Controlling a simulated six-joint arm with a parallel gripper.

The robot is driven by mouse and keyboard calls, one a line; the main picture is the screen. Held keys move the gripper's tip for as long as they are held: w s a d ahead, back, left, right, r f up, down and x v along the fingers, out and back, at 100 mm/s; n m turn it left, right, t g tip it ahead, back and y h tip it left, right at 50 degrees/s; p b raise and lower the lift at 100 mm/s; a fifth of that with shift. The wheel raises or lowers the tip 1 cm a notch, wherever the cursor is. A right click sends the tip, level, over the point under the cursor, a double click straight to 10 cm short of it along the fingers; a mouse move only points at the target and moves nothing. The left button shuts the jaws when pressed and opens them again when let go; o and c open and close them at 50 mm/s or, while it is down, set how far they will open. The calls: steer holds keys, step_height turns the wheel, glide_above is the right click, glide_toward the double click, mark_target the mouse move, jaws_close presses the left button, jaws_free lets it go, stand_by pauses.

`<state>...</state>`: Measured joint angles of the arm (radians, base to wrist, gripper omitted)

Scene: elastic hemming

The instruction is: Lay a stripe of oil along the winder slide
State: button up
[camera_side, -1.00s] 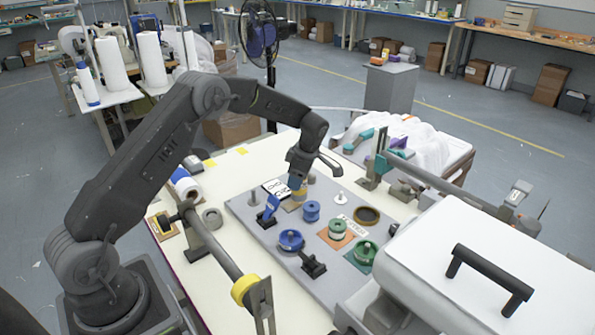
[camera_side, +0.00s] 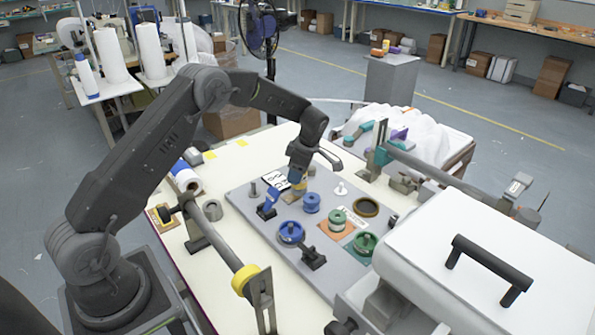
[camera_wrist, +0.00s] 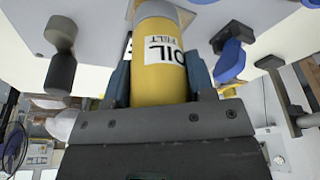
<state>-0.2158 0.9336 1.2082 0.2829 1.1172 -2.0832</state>
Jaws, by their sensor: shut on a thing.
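My gripper (camera_side: 299,176) is shut on a yellow oil felt (camera_wrist: 158,86) with a grey end and a white label reading "OIL FELT". In the side view the oil felt (camera_side: 299,189) shows as a small yellow patch under my gripper, low over the grey board (camera_side: 254,213). The fingers stand on both sides of it in the wrist view. I cannot tell if its far end touches anything. No part is clearly marked as the winder slide. A blue bracket (camera_side: 268,206) with a white sign (camera_side: 277,181) stands close to the left of my gripper.
A bar with a yellow collar (camera_side: 244,280) runs along the near left. A white cover with a black handle (camera_side: 487,268) fills the right.

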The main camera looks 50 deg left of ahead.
steer(key=shift+f, duration=0.7)
stand_by(0.6)
steer(key=shift+r, duration=0.15)
steer(key=shift+a, duration=0.1)
steer(key=shift+a+f, duration=0.25)
steer(key=shift+a, duration=0.45)
steer(key=shift+s+r, duration=0.1)
steer(key=shift+s, duration=0.6)
steer(key=shift+w+d+r, duration=0.15)
steer(key=shift+d+r, duration=0.05)
steer(key=shift+d, duration=0.65)
